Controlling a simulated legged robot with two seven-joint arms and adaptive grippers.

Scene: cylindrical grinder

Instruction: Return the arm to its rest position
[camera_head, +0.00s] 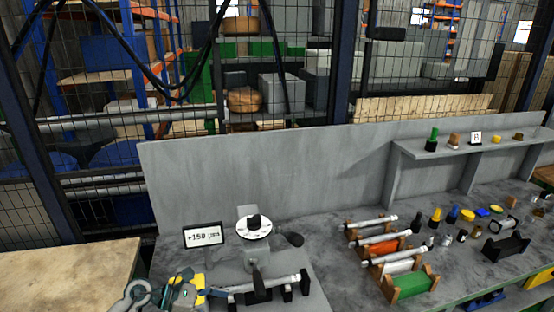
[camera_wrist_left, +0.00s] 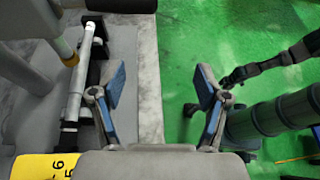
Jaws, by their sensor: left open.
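My left gripper (camera_head: 155,295) is at the bottom left in the head view, beside the grinder's left end. In the left wrist view the gripper (camera_wrist_left: 160,88) is open, with its two blue-padded fingers wide apart and nothing between them. The cylindrical grinder has a white dial (camera_head: 254,228) with a black knob. A silver shaft (camera_head: 270,285) lies along the grinder's front; a silver shaft also shows left of the fingers in the wrist view (camera_wrist_left: 74,95), apart from them. My right gripper is not seen.
A display (camera_head: 203,236) reads about +150 µm. Racks (camera_head: 412,287) with silver shafts stand to the right, near several small items. A grey back panel (camera_head: 270,175) and shelf (camera_head: 470,147) bound the bench. A wooden surface (camera_head: 70,275) is at left. Green floor (camera_wrist_left: 200,40) lies below.

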